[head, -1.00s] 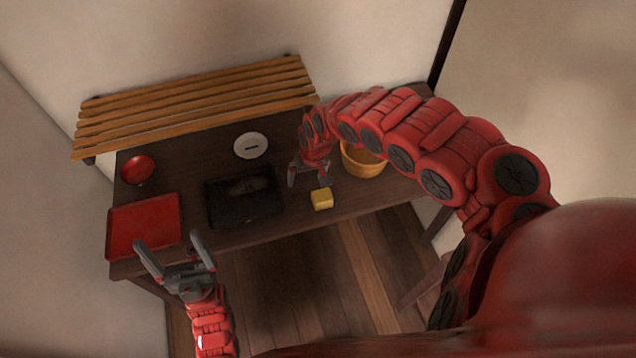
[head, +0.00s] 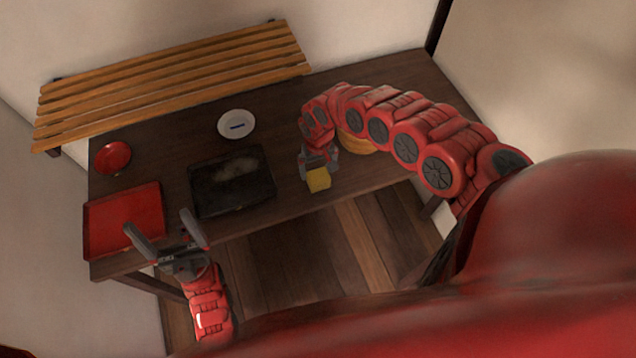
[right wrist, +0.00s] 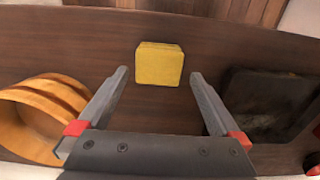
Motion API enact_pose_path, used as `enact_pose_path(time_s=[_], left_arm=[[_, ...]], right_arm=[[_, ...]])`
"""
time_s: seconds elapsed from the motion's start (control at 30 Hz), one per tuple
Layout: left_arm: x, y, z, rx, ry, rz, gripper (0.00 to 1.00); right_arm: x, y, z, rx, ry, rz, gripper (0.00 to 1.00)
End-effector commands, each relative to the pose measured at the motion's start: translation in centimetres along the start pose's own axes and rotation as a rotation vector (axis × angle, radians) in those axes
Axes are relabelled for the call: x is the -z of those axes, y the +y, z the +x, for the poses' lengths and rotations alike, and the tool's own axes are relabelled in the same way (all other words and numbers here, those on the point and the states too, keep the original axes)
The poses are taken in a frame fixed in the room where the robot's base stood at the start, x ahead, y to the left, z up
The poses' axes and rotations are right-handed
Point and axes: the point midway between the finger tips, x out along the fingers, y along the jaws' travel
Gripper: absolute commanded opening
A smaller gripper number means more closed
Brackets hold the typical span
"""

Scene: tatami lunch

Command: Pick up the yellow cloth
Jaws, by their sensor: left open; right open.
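The yellow cloth (head: 319,180) is a small folded block on the dark table (head: 290,205), close to its front edge. My right gripper (head: 320,167) is open just behind the cloth in the head view. In the right wrist view the cloth (right wrist: 159,64) lies ahead of the two open fingertips (right wrist: 159,76), roughly centred between them. I see no contact with the fingers. My left gripper (head: 162,222) is open and empty, at the table's front edge near the red tray.
A black tray (head: 262,193) lies left of the cloth. A wooden tub (head: 356,145) is partly hidden behind my right arm; it also shows in the right wrist view (right wrist: 28,118). A red tray (head: 93,238), red bowl (head: 112,158) and white plate (head: 225,126) stand further left. A slatted shelf (head: 180,85) is at the back.

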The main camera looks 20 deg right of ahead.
Motion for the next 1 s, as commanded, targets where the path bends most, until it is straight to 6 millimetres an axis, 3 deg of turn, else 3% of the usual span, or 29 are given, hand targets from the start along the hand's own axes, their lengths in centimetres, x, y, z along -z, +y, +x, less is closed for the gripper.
enact_pose_path(time_s=[0.27,0.6,0.97,1.0], left_arm=[[0.0,0.0,0.2,0.000,0.000,0.000,0.91],[0.2,-0.1,1.1,0.000,0.000,0.000,0.91],[0.2,-0.1,1.1,0.000,0.000,0.000,0.91],[0.2,-0.1,1.1,0.000,0.000,0.000,0.91]], right_arm=[[0.0,-0.2,1.4,0.004,-0.003,0.000,1.00],[0.2,-0.2,5.3,0.004,-0.002,0.001,1.00],[0.2,0.1,5.9,-0.002,-0.001,0.000,1.00],[0.2,0.1,5.9,-0.002,-0.001,0.000,0.93]])
